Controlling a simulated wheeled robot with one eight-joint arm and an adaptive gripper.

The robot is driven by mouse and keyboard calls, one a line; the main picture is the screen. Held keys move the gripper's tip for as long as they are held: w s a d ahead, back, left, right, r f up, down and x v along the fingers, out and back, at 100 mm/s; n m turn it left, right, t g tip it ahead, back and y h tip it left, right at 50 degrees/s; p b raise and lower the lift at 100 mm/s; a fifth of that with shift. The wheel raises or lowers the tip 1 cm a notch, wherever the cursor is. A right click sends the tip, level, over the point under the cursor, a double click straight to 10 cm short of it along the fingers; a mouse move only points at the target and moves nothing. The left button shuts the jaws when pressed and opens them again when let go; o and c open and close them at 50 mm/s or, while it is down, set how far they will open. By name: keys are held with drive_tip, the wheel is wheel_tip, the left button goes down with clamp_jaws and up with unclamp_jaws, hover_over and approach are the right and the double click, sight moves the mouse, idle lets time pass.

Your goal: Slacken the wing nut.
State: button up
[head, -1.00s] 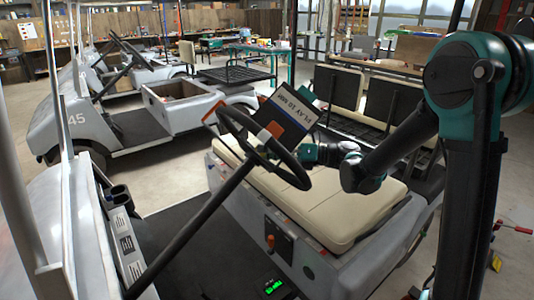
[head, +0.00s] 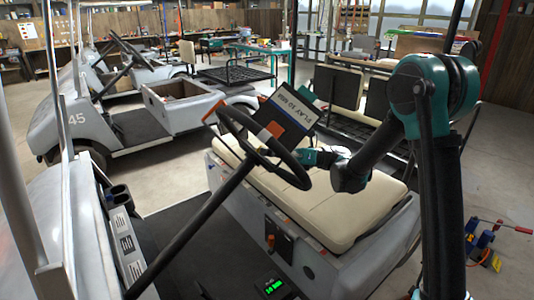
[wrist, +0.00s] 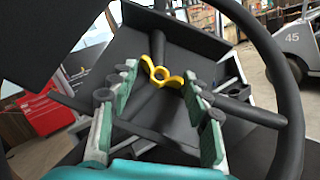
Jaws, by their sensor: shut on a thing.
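The yellow wing nut (wrist: 161,74) shows in the wrist view, in front of the dark column behind the steering wheel, with its two wings spread left and right. My gripper (wrist: 160,78) has one green-padded finger on each side of it and is shut on it. The exact contact at the wings is hard to see. In the head view my gripper (head: 312,157) is at the right of the steering wheel (head: 300,180), with its fingertips hidden behind the rim. The wing nut is hidden there.
The cream seat (head: 330,205) lies below my arm. The wheel rim curves close around my gripper in the wrist view (wrist: 290,120). Another cart (head: 150,110) stands at the left.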

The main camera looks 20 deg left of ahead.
idle(0.3)
drive_tip(key=o, duration=1.2)
drive_tip(key=shift+c, duration=0.2)
drive_tip(key=v, duration=1.2)
drive_tip(key=shift+f, duration=0.15)
